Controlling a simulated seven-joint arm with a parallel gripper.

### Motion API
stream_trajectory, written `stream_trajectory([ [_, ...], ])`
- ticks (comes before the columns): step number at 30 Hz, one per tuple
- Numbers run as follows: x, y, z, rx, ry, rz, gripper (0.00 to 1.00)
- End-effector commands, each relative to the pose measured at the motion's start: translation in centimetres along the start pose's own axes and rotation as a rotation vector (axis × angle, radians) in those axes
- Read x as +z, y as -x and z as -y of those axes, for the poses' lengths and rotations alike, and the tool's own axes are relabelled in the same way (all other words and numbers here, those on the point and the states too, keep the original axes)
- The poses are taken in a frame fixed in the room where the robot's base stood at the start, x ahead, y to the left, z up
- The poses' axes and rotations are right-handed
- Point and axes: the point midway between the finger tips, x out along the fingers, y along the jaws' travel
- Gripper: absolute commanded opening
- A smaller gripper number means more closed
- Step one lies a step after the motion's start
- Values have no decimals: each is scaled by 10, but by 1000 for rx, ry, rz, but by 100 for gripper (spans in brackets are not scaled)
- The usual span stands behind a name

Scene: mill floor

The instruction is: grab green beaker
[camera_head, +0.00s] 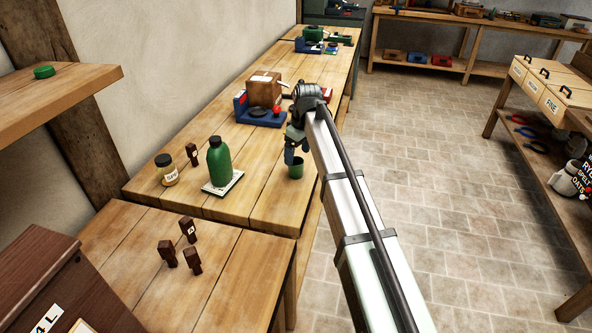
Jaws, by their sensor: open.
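The green beaker (295,170) is a small cup standing upright near the right edge of the wooden workbench. My gripper (293,158) is open and sits right above the beaker, pointing down. From this view its fingertips are close to the beaker's rim, and I cannot tell whether they reach around it or touch it. My white arm comes in from the lower right.
A green bottle (219,160) stands on a white tile (223,184) left of the beaker. A labelled jar (166,170) and a small brown block (192,154) are further left. A wooden box machine (263,90) with a blue base stands behind. Bare bench (262,205) lies in front.

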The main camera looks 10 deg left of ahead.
Motion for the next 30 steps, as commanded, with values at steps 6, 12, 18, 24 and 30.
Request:
stream_trajectory([
  [6, 0, -12, 0, 0, 0, 0, 83],
  [12, 0, -24, 0, 0, 0, 1, 83],
  [18, 0, -50, 0, 0, -1, 1, 83],
  [24, 0, -64, 0, 2, -1, 0, 83],
  [30, 0, -64, 0, 2, 0, 0, 80],
])
